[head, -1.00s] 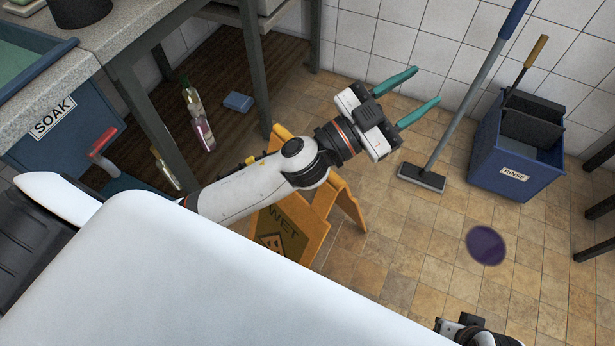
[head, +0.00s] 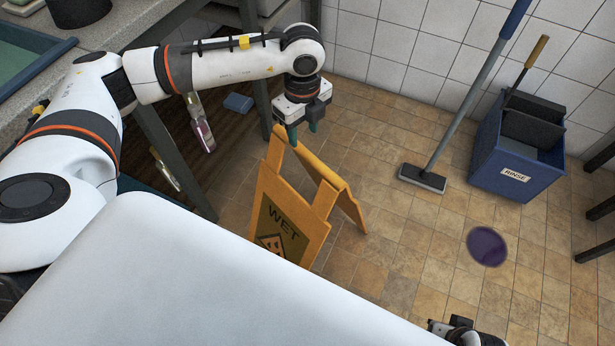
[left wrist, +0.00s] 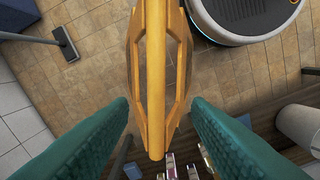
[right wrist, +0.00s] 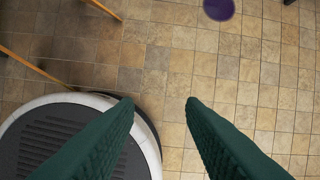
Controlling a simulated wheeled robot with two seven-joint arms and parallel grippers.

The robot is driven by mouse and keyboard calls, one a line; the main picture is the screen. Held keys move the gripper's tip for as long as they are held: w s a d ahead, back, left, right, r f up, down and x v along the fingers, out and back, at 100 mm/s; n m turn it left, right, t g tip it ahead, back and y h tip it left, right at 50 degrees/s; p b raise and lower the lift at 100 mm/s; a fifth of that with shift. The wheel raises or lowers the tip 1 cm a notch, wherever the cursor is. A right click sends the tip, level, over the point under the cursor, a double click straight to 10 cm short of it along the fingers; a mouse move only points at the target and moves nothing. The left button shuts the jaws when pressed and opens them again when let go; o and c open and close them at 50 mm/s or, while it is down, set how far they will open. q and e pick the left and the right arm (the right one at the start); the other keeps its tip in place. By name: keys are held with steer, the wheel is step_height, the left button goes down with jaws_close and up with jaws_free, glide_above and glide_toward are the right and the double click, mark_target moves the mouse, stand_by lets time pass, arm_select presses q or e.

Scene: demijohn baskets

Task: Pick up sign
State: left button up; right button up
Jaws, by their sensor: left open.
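The yellow wet-floor sign (head: 285,205) stands upright and spread on the tiled floor, its lower part hidden by my white body. My left gripper (head: 306,134) points down just above the sign's top edge, with green fingers. In the left wrist view the sign's top (left wrist: 155,80) runs between the two open fingers (left wrist: 160,110), with a gap on each side. My right gripper (right wrist: 160,103) is open and empty over the floor. The sign's legs (right wrist: 35,65) show at the upper left of the right wrist view.
A blue RINSE mop bucket (head: 515,150) and a floor squeegee (head: 424,178) stand by the wall at right. A dark purple spot (head: 487,246) marks the floor. A bench with bottles (head: 201,128) beneath is at left.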

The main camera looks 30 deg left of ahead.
mark_target(307, 161)
arm_select(q)
step_height(307, 161, down, 6)
steer(key=shift+r+b, duration=0.15)
steer(key=shift+b, duration=0.35)
steer(key=f, duration=0.3)
steer(key=d+f+b, duration=0.1)
steer(key=shift+w+f, duration=0.1)
steer(key=shift+f, duration=0.75)
jaws_close()
arm_select(e)
steer(key=v, duration=0.8)
steer(key=shift+w+t, duration=0.2)
steer(key=shift+t, duration=0.1)
arm_select(q)
steer(key=shift+w+r, duration=0.1)
steer(key=shift+r, duration=0.05)
arm_select(e)
steer(key=shift+d+r, duration=0.1)
steer(key=shift+d, duration=0.05)
